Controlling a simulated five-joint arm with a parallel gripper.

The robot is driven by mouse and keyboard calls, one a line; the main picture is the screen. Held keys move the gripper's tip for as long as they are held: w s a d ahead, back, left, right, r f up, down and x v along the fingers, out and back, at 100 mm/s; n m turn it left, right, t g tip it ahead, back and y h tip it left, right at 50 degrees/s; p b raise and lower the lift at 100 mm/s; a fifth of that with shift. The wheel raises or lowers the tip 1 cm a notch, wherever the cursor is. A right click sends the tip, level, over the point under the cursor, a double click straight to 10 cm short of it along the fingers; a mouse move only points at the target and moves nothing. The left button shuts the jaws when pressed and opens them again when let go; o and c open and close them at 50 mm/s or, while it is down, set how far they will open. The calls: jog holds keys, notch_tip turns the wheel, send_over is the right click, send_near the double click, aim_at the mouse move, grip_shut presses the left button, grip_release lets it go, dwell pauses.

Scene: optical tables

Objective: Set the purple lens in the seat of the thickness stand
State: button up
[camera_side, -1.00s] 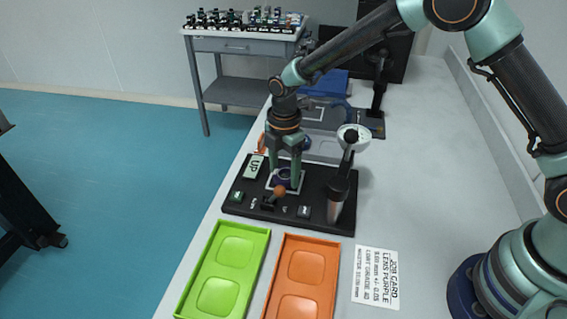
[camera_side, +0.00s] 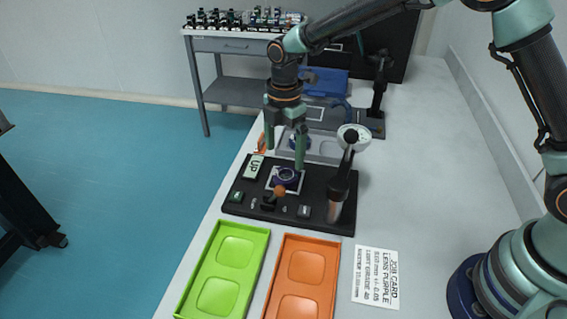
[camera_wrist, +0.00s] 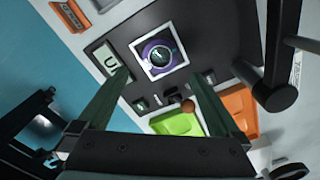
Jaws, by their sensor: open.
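The purple lens (camera_side: 286,175) sits in the pale square seat (camera_side: 273,187) of the black thickness stand (camera_side: 317,202). In the wrist view the purple lens (camera_wrist: 158,57) shows as a ring inside the white-edged square seat. It looks flat there. My gripper (camera_side: 285,160) is open and empty. Its fingers are above the stand, over and slightly behind the lens, apart from it. In the wrist view the two green fingers of my gripper (camera_wrist: 160,80) are spread wide with nothing between them.
A dial gauge (camera_side: 353,137) on a post stands at the stand's right. Green (camera_side: 226,268) and orange (camera_side: 303,272) trays and a job card (camera_side: 376,276) lie in front. A grey tray (camera_side: 325,148) is behind.

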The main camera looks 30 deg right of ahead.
jog(key=s+d+r+m+t, duration=0.1)
jog(key=s+d+r+m, duration=0.25)
jog(key=r, duration=0.45)
jog(key=s+d+r+m+t, duration=0.1)
jog(key=s+d+r+m, duration=0.2)
jog(key=d+r+m, duration=0.3)
jog(key=s+d+r+m+t, duration=0.1)
jog(key=s+d+m, duration=0.2)
jog(key=s+m, duration=0.2)
jog(key=s+d+r+m+t, duration=0.1)
jog(key=s+d+m+t, duration=0.1)
jog(key=s+m, duration=0.3)
jog(key=shift+s+d+m+t, duration=0.35)
jog(key=shift+s+d, duration=0.1)
jog(key=shift+d, duration=0.3)
